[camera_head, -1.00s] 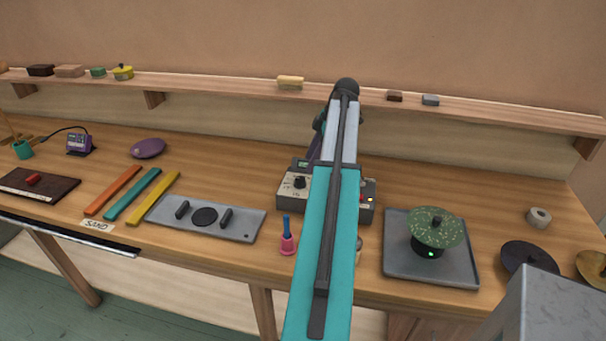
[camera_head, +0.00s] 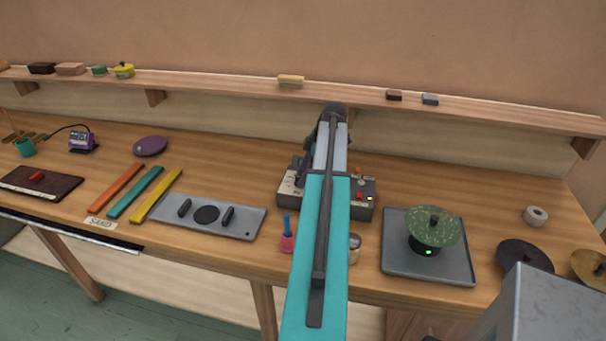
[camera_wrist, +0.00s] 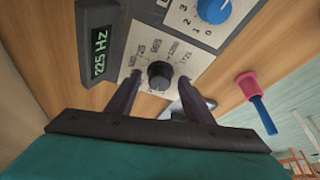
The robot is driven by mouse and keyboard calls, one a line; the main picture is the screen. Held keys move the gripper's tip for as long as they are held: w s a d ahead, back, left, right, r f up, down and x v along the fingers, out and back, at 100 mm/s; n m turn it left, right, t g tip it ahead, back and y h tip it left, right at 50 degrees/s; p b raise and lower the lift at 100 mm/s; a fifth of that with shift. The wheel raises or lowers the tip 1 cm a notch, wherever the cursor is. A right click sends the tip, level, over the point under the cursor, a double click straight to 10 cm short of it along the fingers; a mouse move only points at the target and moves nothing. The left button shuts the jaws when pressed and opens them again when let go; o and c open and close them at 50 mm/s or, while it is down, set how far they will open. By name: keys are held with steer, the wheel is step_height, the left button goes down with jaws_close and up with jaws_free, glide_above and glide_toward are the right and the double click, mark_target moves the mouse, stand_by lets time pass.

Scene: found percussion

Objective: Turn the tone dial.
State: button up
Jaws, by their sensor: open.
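The tone box (camera_head: 366,212) stands on the bench in the head view, partly hidden by my arm. In the wrist view its black dial (camera_wrist: 160,75) sits on a pale scale plate with printed marks. A green display (camera_wrist: 99,52) beside it reads 225 Hz. My gripper (camera_wrist: 160,80) is open, with one dark finger on each side of the dial. I cannot tell whether the fingers touch it. In the head view the dial is hidden behind my gripper.
A blue numbered knob (camera_wrist: 214,9) is close to the dial. A pink-and-blue tool (camera_head: 287,236) stands in front of the box. A grey tray (camera_head: 395,260) with a green disc (camera_head: 436,226) is to the right, and a grey plate (camera_head: 240,222) to the left.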

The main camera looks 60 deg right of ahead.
steer(key=c, duration=1)
steer(key=shift+c, duration=0.2)
steer(key=shift+f+m+b, duration=0.1)
steer(key=shift+m+b, duration=0.25)
steer(key=shift+m, duration=0.05)
steer(key=shift+s+a+m+h+b, duration=0.1)
steer(key=shift+a+m+h+b, duration=0.1)
steer(key=shift+m+h+b, duration=0.75)
steer(key=shift+m+t+b, duration=0.3)
steer(key=shift+m+b, duration=0.1)
steer(key=shift+m, duration=1.25)
steer(key=o, duration=1)
